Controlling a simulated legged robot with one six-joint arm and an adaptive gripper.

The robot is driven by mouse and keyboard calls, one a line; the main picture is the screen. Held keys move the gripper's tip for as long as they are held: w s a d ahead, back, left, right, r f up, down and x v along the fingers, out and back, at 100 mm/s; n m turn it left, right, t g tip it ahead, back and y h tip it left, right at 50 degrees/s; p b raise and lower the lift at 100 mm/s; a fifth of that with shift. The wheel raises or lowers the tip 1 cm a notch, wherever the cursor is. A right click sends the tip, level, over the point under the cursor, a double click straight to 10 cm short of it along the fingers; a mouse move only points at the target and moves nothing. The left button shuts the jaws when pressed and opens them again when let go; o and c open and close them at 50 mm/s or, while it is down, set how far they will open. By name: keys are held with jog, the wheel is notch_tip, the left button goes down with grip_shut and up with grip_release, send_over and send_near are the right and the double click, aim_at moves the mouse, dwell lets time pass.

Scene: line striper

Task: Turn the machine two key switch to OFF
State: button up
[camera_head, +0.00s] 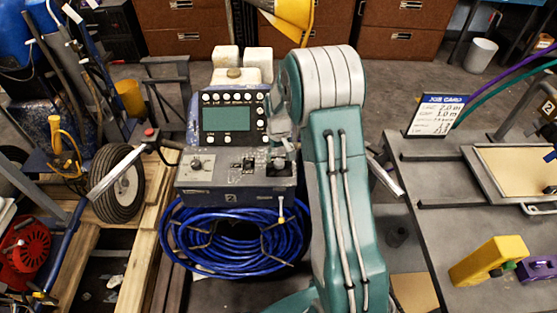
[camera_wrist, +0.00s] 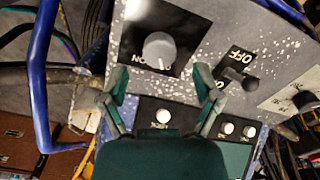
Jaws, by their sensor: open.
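Machine two (camera_head: 236,186) stands in the middle of the head view, with a "2" on its front edge and a grey screen above its panel. In the wrist view, a round grey knob (camera_wrist: 159,47) with a white mark sits on a black plate lettered "ON"; it appears to be the key switch. My gripper (camera_wrist: 162,74) is open, with its two green fingers apart on the near side of the knob and nothing between them. In the head view, my gripper (camera_head: 282,147) is over the panel's right part and partly hides it.
A black toggle (camera_wrist: 238,78) by an "OFF" label is right of the knob in the wrist view. Another knob (camera_head: 196,164) is at the panel's left. A blue hose coil (camera_head: 235,243) hangs below. A bench (camera_head: 425,165) with a job card (camera_head: 437,115) stands right.

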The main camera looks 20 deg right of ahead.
aim_at(278, 162)
notch_tip(278, 162, up, 9)
jog(key=shift+f, duration=0.1)
dwell(0.5)
jog(key=s+a+r+t, duration=0.1)
jog(key=s+a+r, duration=0.2)
jog(key=s+r, duration=0.35)
jog(key=s+a+r+t, duration=0.25)
jog(key=s+r, duration=0.25)
jog(key=r, duration=0.3)
jog(key=s+a+r+t, duration=0.1)
jog(key=s+a, duration=0.1)
jog(key=s, duration=0.6)
jog(key=s+a+r+t, duration=0.1)
jog(key=s+a+r, duration=0.1)
jog(key=s, duration=0.6)
jog(key=shift+s+a+r, duration=0.15)
jog(key=shift+s+a, duration=0.2)
jog(key=shift+a, duration=0.25)
jog(key=shift+c, duration=0.2)
